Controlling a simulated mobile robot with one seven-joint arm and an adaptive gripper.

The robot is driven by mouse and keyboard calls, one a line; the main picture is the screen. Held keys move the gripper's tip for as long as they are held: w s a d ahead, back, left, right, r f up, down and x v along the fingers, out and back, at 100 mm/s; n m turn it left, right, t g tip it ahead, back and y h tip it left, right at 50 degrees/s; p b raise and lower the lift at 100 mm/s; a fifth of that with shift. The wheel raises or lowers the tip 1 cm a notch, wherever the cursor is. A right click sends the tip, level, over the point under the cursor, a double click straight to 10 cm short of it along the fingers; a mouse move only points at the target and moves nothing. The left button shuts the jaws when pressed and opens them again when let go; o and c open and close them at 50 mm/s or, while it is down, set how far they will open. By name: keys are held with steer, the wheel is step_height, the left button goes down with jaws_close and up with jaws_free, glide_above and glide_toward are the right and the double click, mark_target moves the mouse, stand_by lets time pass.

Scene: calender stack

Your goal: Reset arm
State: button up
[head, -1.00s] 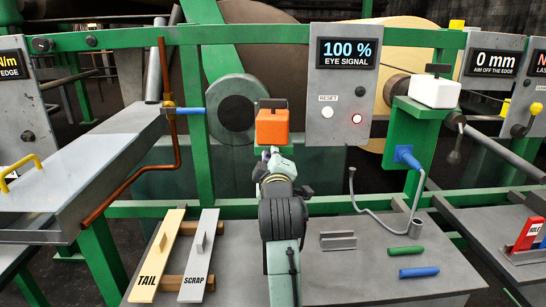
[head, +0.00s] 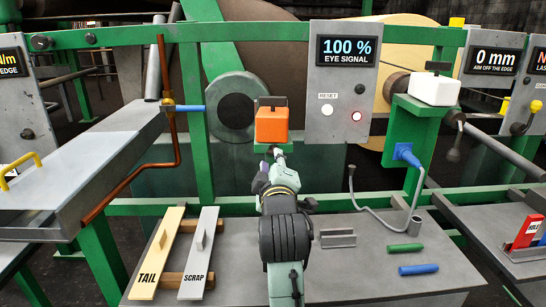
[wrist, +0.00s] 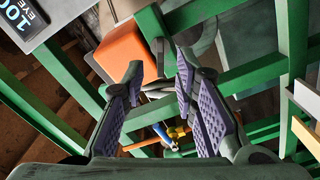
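My gripper (wrist: 158,72) is open and empty in the wrist view, with its two purple-padded fingers apart. In the head view my arm reaches forward over the grey table, and my gripper (head: 270,160) is small and partly hidden behind my wrist. It appears just below the orange box (head: 272,125) with a dark handle. The orange box also shows beyond the fingers in the wrist view (wrist: 121,52); I see no contact with it.
A grey EYE SIGNAL panel (head: 342,85) reads 100 %. A white box (head: 434,90) sits on a green bracket at right. TAIL (head: 158,255) and SCRAP (head: 199,255) boards, green (head: 405,247) and blue (head: 418,269) rods lie on the table. Green rails cross behind.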

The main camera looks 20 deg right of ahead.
steer(key=shift+v, duration=1.25)
